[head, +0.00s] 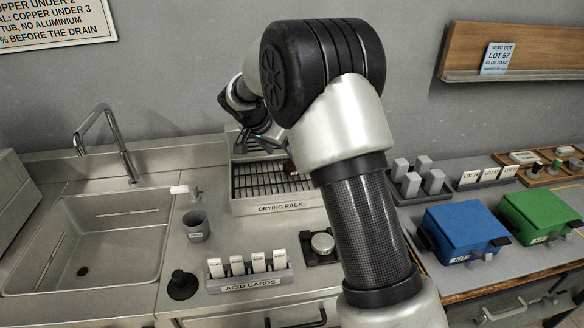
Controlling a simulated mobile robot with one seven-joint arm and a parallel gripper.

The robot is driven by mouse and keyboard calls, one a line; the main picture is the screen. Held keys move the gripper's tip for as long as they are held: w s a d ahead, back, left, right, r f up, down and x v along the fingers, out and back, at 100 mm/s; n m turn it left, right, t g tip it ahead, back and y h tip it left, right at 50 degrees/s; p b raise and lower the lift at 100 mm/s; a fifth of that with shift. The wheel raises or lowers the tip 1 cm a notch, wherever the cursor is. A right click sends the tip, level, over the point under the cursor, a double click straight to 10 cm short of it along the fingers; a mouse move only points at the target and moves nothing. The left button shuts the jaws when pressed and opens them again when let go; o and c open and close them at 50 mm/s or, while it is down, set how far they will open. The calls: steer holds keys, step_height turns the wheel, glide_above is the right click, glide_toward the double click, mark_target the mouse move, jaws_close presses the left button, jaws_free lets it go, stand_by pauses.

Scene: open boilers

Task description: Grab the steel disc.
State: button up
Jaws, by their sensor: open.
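A round silver metal piece (322,242) sits on a small black base on the steel counter, just right of the acid cards and partly beside my arm. It looks like the steel disc, but I cannot be sure. My gripper (266,140) is over the back of the drying rack (264,209), well behind and above the round piece and not touching it. The gripper is open; its fingers are small in view and partly hidden by my arm. I see nothing held in it. The part of the rack behind my arm is hidden.
A sink (95,240) with a tap is at left. A grey cup (196,226), a black knob-like piece (182,285) and the acid card holder (250,281) stand on the counter. Blue (462,232) and green (540,216) cases are at right.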

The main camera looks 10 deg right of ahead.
mark_target(291, 166)
steer(key=x, duration=0.7)
steer(key=shift+w+d+f+p, duration=0.15)
steer(key=shift+f+p, duration=0.1)
steer(key=shift+p, duration=0.15)
